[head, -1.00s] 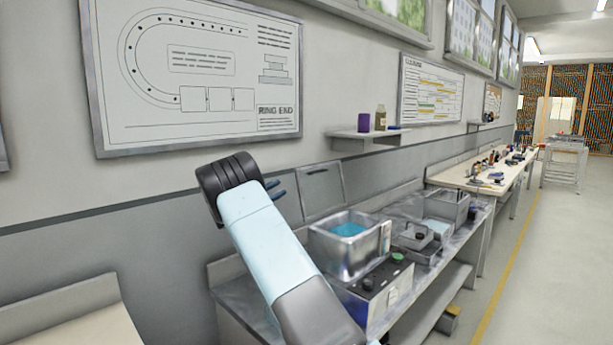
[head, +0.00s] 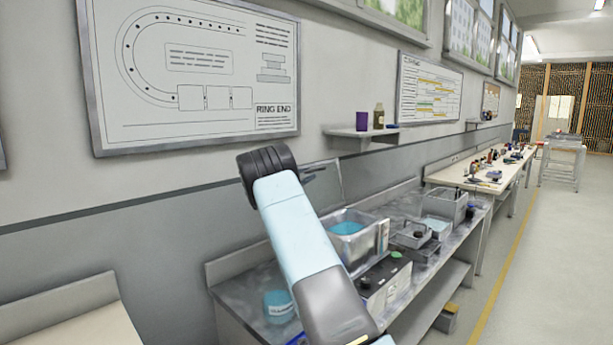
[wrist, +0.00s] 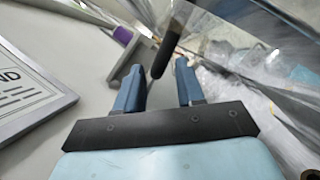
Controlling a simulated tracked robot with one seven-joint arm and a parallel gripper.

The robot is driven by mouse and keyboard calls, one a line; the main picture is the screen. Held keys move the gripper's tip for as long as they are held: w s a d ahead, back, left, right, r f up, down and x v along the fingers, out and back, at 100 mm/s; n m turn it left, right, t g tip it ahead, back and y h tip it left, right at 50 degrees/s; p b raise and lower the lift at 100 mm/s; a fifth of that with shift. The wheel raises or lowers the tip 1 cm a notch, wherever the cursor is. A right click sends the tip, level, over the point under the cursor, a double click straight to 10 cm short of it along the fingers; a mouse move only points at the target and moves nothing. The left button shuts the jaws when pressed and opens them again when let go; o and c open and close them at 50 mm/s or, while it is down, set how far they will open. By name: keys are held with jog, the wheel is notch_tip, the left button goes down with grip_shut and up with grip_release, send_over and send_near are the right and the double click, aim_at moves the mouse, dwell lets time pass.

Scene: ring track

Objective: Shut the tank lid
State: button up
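The steel tank (head: 375,238) stands on the bench with blue liquid (head: 348,228) showing inside. Its lid (head: 328,182) is raised, standing nearly upright at the tank's wall side, and my arm covers its left part. My gripper is hidden behind my wrist in the head view. In the wrist view my gripper (wrist: 158,84) has its two blue fingers well apart. A dark rod, perhaps a handle (wrist: 168,50), shows just beyond the fingertips, between them. I cannot tell whether it touches a finger.
A control box (head: 388,280) stands in front of the tank. Smaller metal containers (head: 412,236) stand to the right. A wall shelf (head: 360,133) holds a purple container and a bottle.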

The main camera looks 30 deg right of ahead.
jog(key=shift+c, duration=0.3)
grip_shut()
dwell(0.5)
